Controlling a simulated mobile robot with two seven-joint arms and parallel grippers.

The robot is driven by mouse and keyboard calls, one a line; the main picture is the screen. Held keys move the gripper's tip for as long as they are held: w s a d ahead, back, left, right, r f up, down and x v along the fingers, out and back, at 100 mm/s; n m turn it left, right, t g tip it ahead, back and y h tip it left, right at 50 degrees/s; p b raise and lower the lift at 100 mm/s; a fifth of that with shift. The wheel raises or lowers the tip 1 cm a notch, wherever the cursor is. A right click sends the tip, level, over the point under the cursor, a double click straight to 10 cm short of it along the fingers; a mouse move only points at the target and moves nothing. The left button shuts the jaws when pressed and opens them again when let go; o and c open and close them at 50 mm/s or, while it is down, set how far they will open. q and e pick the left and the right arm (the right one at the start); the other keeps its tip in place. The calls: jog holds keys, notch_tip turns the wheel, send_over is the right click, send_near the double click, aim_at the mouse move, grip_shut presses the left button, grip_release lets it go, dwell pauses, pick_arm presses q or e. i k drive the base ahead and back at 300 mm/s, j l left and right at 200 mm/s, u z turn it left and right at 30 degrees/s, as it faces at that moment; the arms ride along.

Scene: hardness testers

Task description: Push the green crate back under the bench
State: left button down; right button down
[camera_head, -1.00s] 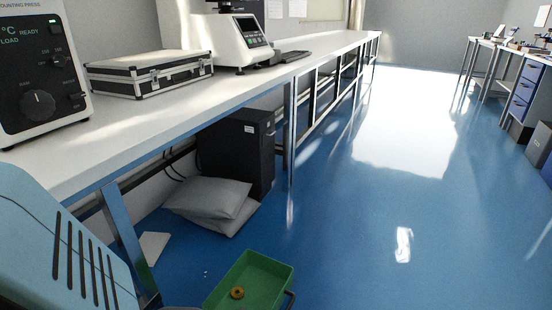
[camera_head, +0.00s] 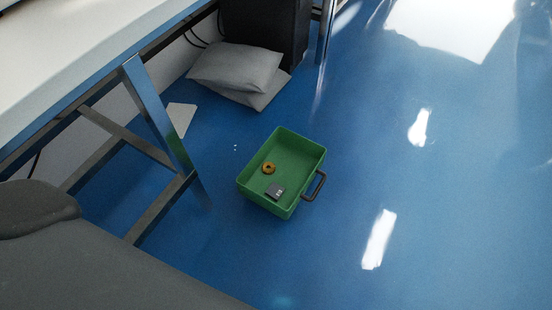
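The green crate (camera_head: 310,148) stands upright on the blue floor, out in front of the bench (camera_head: 90,45). It is an open box with a dark handle (camera_head: 315,186) on its right side. Inside lie a brass-coloured ring (camera_head: 268,168) and a small grey block (camera_head: 275,191). The space under the bench is to the crate's left, past a slanted metal bench leg (camera_head: 158,115). Neither of my grippers shows in the head view.
Grey sacks (camera_head: 236,68) and a black cabinet (camera_head: 270,28) stand under the bench behind the crate. A pale flat sheet (camera_head: 181,118) lies near the bench leg. The floor (camera_head: 450,200) right of the crate is clear.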

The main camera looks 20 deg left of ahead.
aim_at(298, 160)
jog(key=i+l+u, duration=0.25)
jog(key=u, duration=0.15)
jog(key=i+l+u, duration=0.25)
jog(key=l+u, duration=0.2)
jog(key=i+l, duration=0.15)
jog(key=l, duration=0.2)
jog(key=i+l+u, duration=0.15)
jog(key=l, duration=0.2)
jog(key=i+l, duration=0.15)
jog(key=l, duration=0.25)
jog(key=i+l+u, duration=0.1)
jog(key=l, duration=0.25)
